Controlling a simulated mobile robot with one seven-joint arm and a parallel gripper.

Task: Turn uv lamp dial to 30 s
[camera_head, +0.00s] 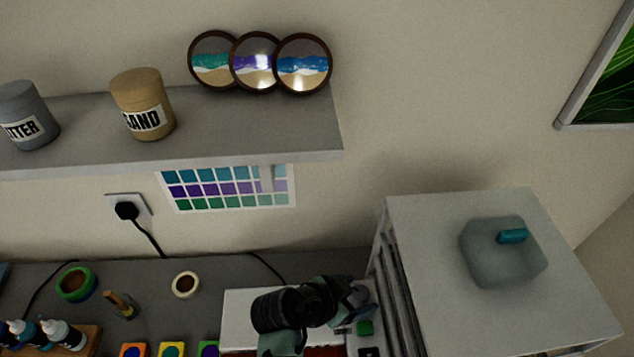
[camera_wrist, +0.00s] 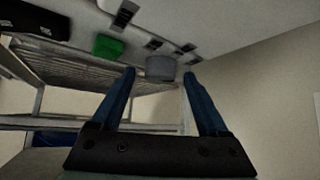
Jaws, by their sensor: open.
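The UV lamp (camera_head: 240,302) is a white box on the bench at the bottom centre of the head view. Its panel carries a green button (camera_head: 365,328), which also shows in the wrist view (camera_wrist: 108,47). The grey round dial (camera_wrist: 160,67) shows in the wrist view with dark marks around it; which mark it points to cannot be told. My gripper (camera_wrist: 159,77) is open, its two blue fingertips on either side of the dial; contact cannot be told. In the head view my gripper (camera_head: 358,298) is over the lamp's right part, and the dial is hidden.
A grey-white cabinet (camera_head: 455,235) with a rack side stands close to the right, a translucent tub on top. A shelf (camera_head: 240,125) with jars and round pictures hangs above. Bottles, a tape roll (camera_head: 186,285) and colour pots are on the bench to the left.

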